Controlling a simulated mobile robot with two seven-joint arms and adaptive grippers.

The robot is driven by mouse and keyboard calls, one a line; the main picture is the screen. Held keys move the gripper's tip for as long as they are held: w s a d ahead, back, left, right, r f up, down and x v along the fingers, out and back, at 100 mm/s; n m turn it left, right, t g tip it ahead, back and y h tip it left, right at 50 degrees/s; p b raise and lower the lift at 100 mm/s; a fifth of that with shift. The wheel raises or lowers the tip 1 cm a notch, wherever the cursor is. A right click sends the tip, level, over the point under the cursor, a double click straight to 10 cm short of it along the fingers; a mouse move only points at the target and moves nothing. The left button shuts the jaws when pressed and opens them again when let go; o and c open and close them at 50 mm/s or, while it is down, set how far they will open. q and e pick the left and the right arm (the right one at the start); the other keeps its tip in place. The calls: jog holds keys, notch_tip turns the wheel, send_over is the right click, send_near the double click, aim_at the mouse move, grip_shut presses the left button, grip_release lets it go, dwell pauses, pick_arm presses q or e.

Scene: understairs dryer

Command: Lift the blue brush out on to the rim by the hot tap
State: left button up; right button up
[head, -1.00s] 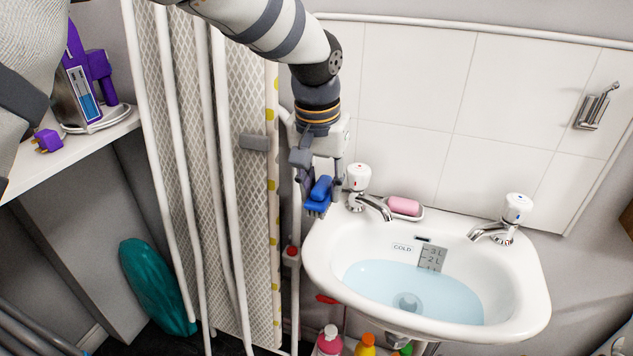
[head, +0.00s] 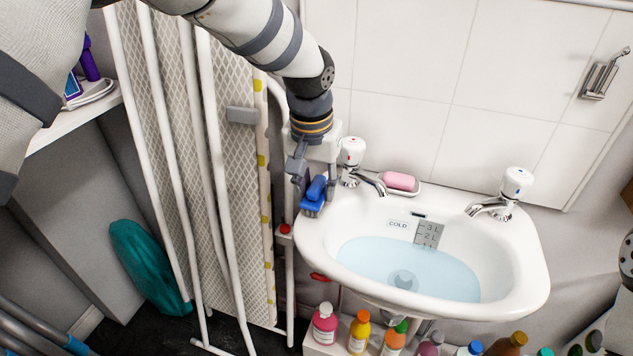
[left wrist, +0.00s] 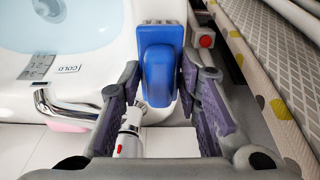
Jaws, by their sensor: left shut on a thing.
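The blue brush (head: 314,190) is between the fingers of my left gripper (head: 309,178), at the back left corner of the white basin (head: 310,240). My left gripper is shut on the brush. In the left wrist view the brush (left wrist: 160,72) overlaps the basin's corner, with the fingers of the gripper (left wrist: 160,108) either side of its near end. I cannot tell whether the brush touches the rim. The hot tap (head: 350,152), with a red mark, stands just right of the brush; it also shows in the left wrist view (left wrist: 128,142). My right gripper is not in view.
The basin holds bluish water (head: 410,268). Pink soap (head: 399,181) lies between the taps; the cold tap (head: 513,185) is at the right. A folded ironing board (head: 180,150) stands close left of the gripper. Several bottles (head: 360,332) stand below.

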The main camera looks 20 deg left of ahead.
pick_arm(q)
jog(key=shift+f, duration=0.4)
jog(key=o, duration=1.2)
jog(key=r, duration=0.4)
jog(key=s+r, duration=0.1)
jog(key=r, duration=0.7)
jog(key=shift+s, duration=0.4)
jog(key=shift+f, duration=0.15)
